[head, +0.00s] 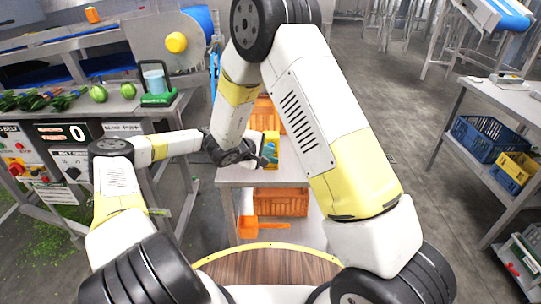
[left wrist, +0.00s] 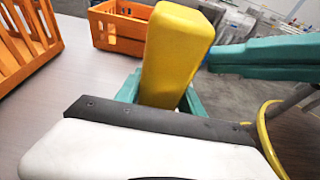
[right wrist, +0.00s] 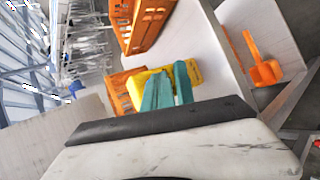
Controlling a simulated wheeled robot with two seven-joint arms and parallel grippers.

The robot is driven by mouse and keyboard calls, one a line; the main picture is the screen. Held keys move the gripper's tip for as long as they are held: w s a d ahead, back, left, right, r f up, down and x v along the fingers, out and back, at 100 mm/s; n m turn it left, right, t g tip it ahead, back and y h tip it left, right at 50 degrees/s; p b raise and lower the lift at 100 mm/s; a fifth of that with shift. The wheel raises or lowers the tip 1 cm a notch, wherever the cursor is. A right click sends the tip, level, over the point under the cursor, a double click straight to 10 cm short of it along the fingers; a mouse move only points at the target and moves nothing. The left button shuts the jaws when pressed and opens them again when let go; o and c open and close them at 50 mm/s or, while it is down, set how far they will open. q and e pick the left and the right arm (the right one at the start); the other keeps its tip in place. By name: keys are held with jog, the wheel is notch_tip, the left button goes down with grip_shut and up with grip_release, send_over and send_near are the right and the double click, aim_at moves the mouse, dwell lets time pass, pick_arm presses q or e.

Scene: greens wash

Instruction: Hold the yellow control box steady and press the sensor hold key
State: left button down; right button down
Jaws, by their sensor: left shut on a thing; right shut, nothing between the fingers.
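The yellow control box (head: 272,138) stands upright on the grey table in the head view. In the left wrist view the box (left wrist: 176,55) stands between the green fingers of my left gripper (left wrist: 160,95), which is shut on it. My right gripper (right wrist: 167,90) is shut and empty, its fingertips close in front of the box (right wrist: 136,88) in the right wrist view. In the left wrist view its green fingers (left wrist: 265,52) point at the box's right side; I cannot tell whether they touch. The sensor hold key cannot be made out in any view.
Orange crates (left wrist: 122,25) stand behind the box on the table (head: 235,174). Another orange crate (head: 283,203) and an orange scoop (head: 248,226) are on the lower shelf. A bench with greens (head: 40,100) and a green scale (head: 158,98) is at left.

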jog(key=shift+s, duration=0.35)
jog(key=s, duration=0.6)
dwell(0.3)
pick_arm(q)
jog(key=c, duration=0.6)
grip_release()
jog(key=shift+c, duration=0.2)
jog(key=shift+a, duration=0.1)
